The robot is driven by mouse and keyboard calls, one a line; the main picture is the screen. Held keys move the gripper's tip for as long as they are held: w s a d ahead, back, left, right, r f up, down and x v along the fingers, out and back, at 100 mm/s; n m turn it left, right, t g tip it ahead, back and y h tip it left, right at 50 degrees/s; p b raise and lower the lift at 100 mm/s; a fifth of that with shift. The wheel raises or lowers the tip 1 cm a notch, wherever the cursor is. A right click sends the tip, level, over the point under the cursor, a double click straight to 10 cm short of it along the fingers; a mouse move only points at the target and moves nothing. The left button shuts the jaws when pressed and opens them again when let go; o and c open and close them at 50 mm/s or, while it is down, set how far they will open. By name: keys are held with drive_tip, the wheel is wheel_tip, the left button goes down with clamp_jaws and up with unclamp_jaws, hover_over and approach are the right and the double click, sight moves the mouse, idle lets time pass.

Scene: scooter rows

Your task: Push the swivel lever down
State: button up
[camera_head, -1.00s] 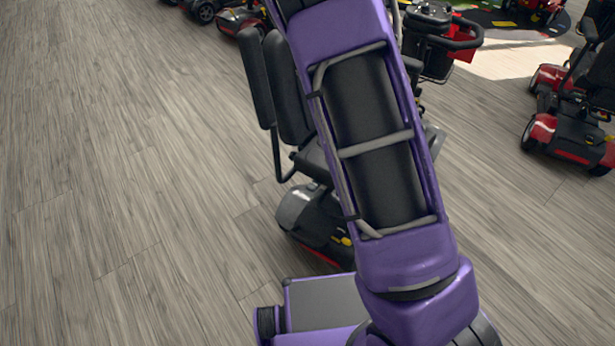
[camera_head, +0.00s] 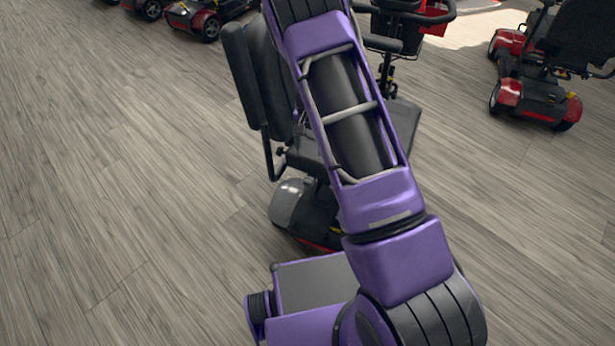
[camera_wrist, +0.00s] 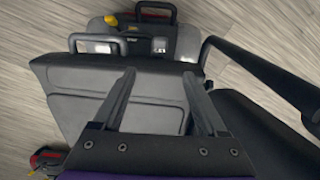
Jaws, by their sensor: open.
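The scooter's dark seat (camera_head: 308,158) and grey rear cover (camera_head: 291,203) show in the head view, partly hidden behind my purple arm. In the wrist view, my gripper (camera_wrist: 158,73) is open and empty, with its two fingers apart above the grey seat (camera_wrist: 85,80). I cannot tell which part is the swivel lever. My gripper is hidden in the head view.
A black armrest bar (camera_wrist: 262,75) runs along the right of the wrist view. The scooter's backrest (camera_head: 258,75) stands at left of my arm. A red scooter (camera_head: 535,95) stands at right, others (camera_head: 195,18) at the back left. The wooden floor at left is clear.

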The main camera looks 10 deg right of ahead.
sight(309, 179)
wheel_tip(309, 179, down, 16)
drive_tip(key=shift+b, duration=1.1)
clamp_jaws()
idle(0.6)
